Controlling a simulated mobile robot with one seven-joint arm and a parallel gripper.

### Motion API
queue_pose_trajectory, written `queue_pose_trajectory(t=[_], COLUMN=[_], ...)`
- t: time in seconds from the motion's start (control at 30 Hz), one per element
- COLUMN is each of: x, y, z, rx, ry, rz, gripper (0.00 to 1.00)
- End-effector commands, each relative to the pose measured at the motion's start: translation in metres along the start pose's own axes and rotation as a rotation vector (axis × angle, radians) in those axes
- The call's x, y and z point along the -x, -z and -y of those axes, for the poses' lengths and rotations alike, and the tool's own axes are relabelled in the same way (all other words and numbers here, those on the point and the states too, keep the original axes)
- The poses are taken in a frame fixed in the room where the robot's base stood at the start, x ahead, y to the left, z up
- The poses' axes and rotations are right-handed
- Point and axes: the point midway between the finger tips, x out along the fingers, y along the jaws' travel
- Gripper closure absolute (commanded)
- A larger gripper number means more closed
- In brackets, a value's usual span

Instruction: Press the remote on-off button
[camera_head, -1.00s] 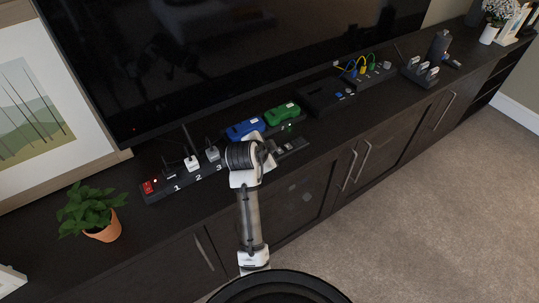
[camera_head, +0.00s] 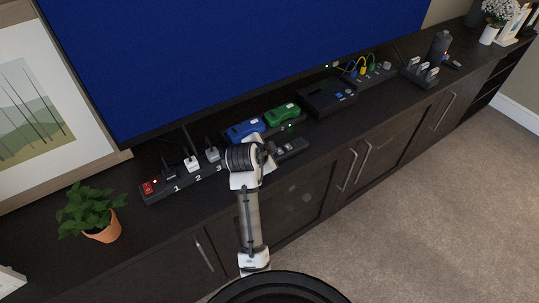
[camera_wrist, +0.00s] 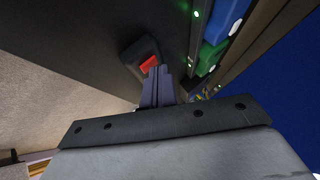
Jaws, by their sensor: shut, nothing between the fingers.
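The remote (camera_head: 291,147) is a dark slim bar lying on the cabinet top, just right of my gripper (camera_head: 270,150) in the head view. In the wrist view the remote (camera_wrist: 131,53) shows its near end with a red button (camera_wrist: 149,65). My gripper (camera_wrist: 160,76) is shut and empty, its fingertips at or just beside the red button. The fingers partly cover the button, and I cannot tell whether they touch it. The large TV screen (camera_head: 230,55) behind is lit plain blue.
A power strip (camera_head: 205,172) with plugs and a red switch lies left of my wrist. Blue (camera_head: 246,129) and green (camera_head: 283,112) controllers sit in a dock behind. A black box (camera_head: 325,97) stands to the right, and a potted plant (camera_head: 90,210) at the left.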

Motion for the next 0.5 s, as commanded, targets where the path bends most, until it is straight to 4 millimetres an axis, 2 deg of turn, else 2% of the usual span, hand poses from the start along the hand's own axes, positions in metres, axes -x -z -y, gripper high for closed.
queue_pose_trajectory(t=[0.2, 0.5], x=[0.0094, 0.0093], y=[0.007, 0.0067], z=[0.007, 0.007], rx=[0.0, 0.0], ry=[0.0, 0.0], rz=[0.0, 0.0], gripper=[1.0, 1.0])
